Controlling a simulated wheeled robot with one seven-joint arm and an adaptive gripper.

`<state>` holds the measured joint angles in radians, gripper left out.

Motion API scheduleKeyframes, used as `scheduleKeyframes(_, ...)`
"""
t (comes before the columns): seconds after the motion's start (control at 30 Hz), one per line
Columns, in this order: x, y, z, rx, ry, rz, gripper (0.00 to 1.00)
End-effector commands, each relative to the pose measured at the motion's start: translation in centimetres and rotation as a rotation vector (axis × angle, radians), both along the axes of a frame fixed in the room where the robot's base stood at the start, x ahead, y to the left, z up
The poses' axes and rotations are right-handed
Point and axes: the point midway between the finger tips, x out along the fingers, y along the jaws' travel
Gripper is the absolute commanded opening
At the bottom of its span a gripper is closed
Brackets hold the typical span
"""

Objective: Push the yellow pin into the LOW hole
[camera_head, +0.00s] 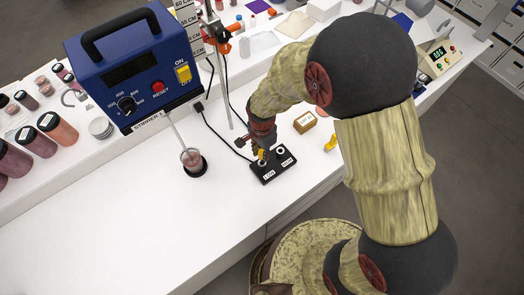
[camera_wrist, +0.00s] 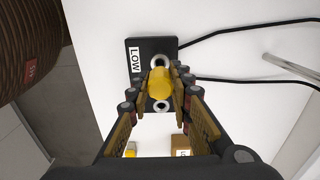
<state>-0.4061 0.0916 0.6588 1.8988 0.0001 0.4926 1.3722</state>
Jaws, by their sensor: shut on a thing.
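A black block (camera_head: 273,166) with white labels, LOW and a second one that is hard to read, lies on the white bench. Its LOW label (camera_wrist: 136,60) is clear in the wrist view, beside a silver-ringed hole (camera_wrist: 158,60). A second ringed hole (camera_wrist: 161,106) shows nearer the wrist camera. The yellow pin (camera_wrist: 159,84) is between the fingers of my gripper (camera_wrist: 160,92), which is shut on it. In the head view the gripper (camera_head: 261,147) and the pin (camera_head: 262,154) are over the LOW side of the block. I cannot tell whether the pin's tip is in the hole.
Another yellow piece (camera_head: 331,143) and a small brown labelled box (camera_head: 304,122) lie right of the block. Black cables (camera_wrist: 250,28) run near the block. The bench's front left is clear.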

Motion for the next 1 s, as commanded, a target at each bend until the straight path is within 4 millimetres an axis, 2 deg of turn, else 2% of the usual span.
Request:
scheduleKeyframes(0.03, 0.01, 0.01, -0.64, 0.0, 0.0, 0.0, 0.0)
scheduleKeyframes(0.2, 0.02, 0.0, -1.29, 0.0, 0.0, 0.0, 0.0)
scheduleKeyframes(1.0, -0.02, -0.01, -1.31, 0.0, 0.0, 0.0, 0.0)
